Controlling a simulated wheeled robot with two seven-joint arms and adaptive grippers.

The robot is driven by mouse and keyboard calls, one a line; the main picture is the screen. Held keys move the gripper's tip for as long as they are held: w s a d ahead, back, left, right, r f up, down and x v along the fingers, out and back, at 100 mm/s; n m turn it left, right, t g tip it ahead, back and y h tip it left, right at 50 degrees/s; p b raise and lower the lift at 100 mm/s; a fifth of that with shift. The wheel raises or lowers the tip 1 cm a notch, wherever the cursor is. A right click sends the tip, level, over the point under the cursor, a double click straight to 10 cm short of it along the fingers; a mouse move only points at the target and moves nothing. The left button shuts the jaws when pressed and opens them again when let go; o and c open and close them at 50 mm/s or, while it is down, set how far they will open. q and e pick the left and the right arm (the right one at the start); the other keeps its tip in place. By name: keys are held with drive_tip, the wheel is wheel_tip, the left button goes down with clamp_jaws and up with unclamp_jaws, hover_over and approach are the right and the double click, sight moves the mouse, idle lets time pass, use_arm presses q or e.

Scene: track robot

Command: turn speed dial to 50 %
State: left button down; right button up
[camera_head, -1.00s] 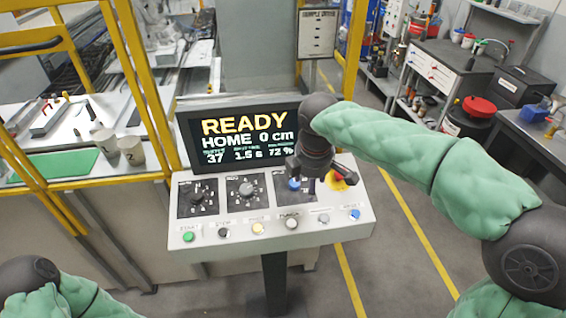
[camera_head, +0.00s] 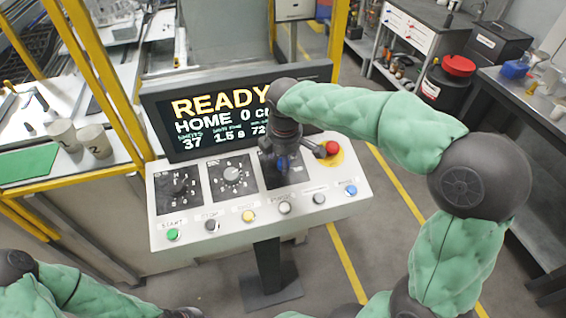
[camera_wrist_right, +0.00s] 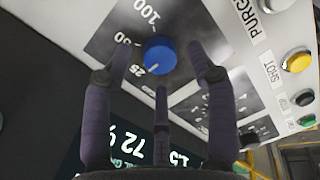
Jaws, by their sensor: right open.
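The speed dial is a blue knob (camera_wrist_right: 160,55) on a dark plate with a scale; the figures 25 and 100 can be read. A light mark shows on the knob's lower left, near the 25. In the head view the blue dial (camera_head: 283,163) is partly hidden under my right gripper (camera_head: 280,155). In the wrist view my right gripper (camera_wrist_right: 165,75) is open, its dark fingers spread around the knob with gaps. My left arm shows at the lower left of the head view, its gripper cut off by the bottom edge.
The display (camera_head: 215,115) behind the dials reads READY, HOME 0; the wrist view shows 72 on it. Two other dials (camera_head: 232,176) (camera_head: 178,188) stand to the left. A red emergency button (camera_head: 332,148) is close on the right. Several push buttons line the front, including a yellow one (camera_head: 249,216).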

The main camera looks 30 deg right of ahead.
drive_tip(key=shift+x, duration=0.95)
drive_tip(key=shift+r, duration=0.1)
drive_tip(key=c, duration=1.1)
drive_tip(key=shift+c, duration=0.2)
